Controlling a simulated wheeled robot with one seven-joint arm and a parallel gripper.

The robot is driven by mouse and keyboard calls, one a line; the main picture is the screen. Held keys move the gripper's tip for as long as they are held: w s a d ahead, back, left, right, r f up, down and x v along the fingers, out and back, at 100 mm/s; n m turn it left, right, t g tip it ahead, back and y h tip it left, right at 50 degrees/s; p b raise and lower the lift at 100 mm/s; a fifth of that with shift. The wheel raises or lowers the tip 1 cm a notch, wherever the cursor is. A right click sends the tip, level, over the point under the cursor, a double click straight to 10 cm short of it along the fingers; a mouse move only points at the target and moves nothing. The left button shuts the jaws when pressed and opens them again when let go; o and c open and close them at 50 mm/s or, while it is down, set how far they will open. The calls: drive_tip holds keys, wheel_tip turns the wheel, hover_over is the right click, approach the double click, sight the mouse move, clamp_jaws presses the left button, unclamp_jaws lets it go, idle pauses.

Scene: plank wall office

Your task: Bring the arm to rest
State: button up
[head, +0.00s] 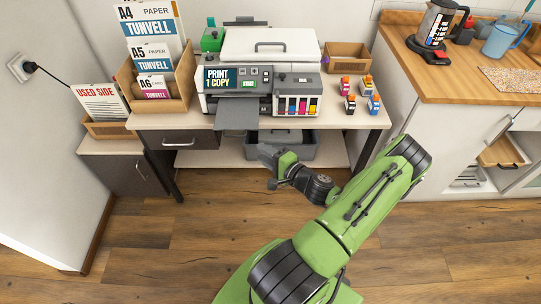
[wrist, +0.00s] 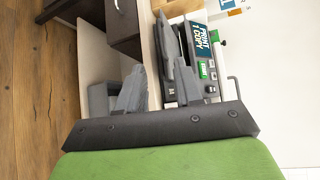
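My green arm (head: 345,215) reaches up from the bottom of the head view, bent at its elbow on the right. My gripper (head: 268,168) hangs in front of the printer desk, below the level of its top. In the wrist view the two grey fingers of my gripper (wrist: 159,66) stand apart with nothing between them. The gripper is open and empty, and appears clear of the desk.
A grey bin (head: 300,148) sits on the lower shelf. A kitchen counter (head: 455,80) stands right. The wooden floor (head: 140,235) is clear at left.

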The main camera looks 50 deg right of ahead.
drive_tip(key=v, duration=0.2)
drive_tip(key=shift+s+a+r, duration=0.1)
drive_tip(key=shift+s, duration=0.25)
drive_tip(key=w+a+r+n+g+y+p, duration=0.2)
drive_tip(key=a+r+n+g+y, duration=0.3)
drive_tip(key=a+n, duration=0.4)
drive_tip(key=w+a+r+n+g+y+p, duration=0.2)
drive_tip(key=a+r+n+g, duration=0.45)
drive_tip(key=a, duration=0.35)
drive_tip(key=s+a+r+n+h+p, duration=0.1)
drive_tip(key=s+a+r, duration=0.2)
drive_tip(key=r, duration=0.3)
drive_tip(key=s+a+r+n+h+p, duration=0.1)
drive_tip(key=s+a+r+n+h, duration=0.1)
drive_tip(key=s+r, duration=0.3)
drive_tip(key=s+a+r+n+t+h+p, duration=0.1)
drive_tip(key=s+a+r+n+h, duration=0.1)
drive_tip(key=s+a+r, duration=0.2)
wheel_tip(320, 180, up, 4)
drive_tip(key=shift+s+f, duration=0.2)
drive_tip(key=shift+n, duration=0.25)
